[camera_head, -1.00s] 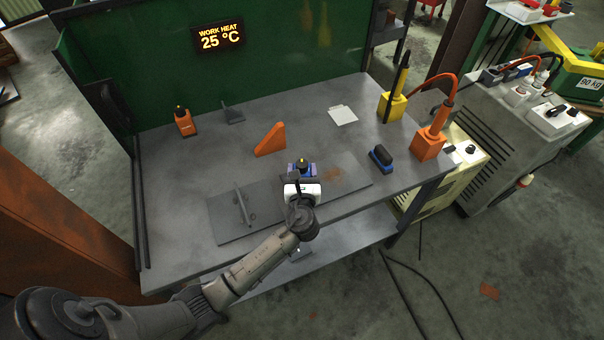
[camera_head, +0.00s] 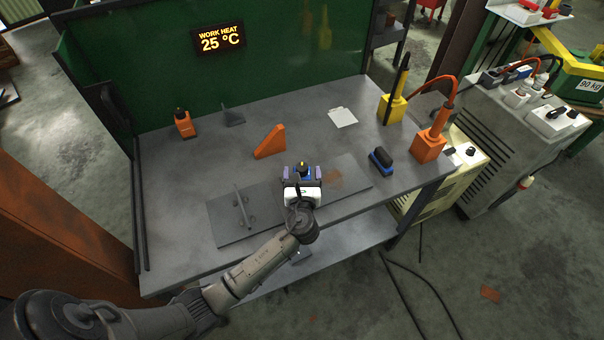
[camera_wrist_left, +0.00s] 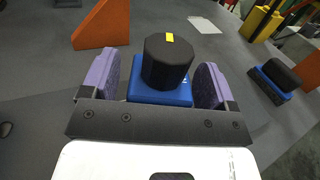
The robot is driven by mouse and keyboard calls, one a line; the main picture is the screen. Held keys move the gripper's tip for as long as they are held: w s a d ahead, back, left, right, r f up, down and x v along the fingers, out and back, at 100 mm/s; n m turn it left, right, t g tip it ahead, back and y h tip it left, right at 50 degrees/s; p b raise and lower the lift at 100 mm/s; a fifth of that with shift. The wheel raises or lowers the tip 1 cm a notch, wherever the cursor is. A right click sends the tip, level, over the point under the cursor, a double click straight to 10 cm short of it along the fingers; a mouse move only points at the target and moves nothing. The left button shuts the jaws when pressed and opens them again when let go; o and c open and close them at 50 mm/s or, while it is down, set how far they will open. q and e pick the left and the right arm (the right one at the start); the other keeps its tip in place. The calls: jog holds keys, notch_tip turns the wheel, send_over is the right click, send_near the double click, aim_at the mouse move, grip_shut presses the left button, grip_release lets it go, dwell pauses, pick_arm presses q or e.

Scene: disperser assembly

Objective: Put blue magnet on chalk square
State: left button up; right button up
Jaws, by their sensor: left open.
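The blue magnet (camera_head: 304,171) has a blue base and a black knob with a yellow mark. It stands upright at the back of the flat grey plates and shows large in the left wrist view (camera_wrist_left: 167,65). My left gripper (camera_head: 303,174) is open, with its purple-grey fingers on either side of the magnet. The wrist view shows a small gap between each finger and the blue base. A pale square (camera_head: 342,117), likely the chalk square, lies flat at the table's back right; part of it shows in the wrist view (camera_wrist_left: 205,25). My right gripper is out of view.
An orange angle block (camera_head: 270,142) stands behind the magnet. A black-topped blue block (camera_head: 381,159) sits at right. Yellow (camera_head: 391,108) and orange (camera_head: 429,146) tool holders line the right edge. Grey plates (camera_head: 225,225) cover the front. The table around the pale square is clear.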

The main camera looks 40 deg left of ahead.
pick_arm(q)
jog(key=p+v, duration=0.1)
jog(key=v, duration=1.1)
jog(key=shift+r+p, duration=0.1)
jog(key=shift+p, duration=0.25)
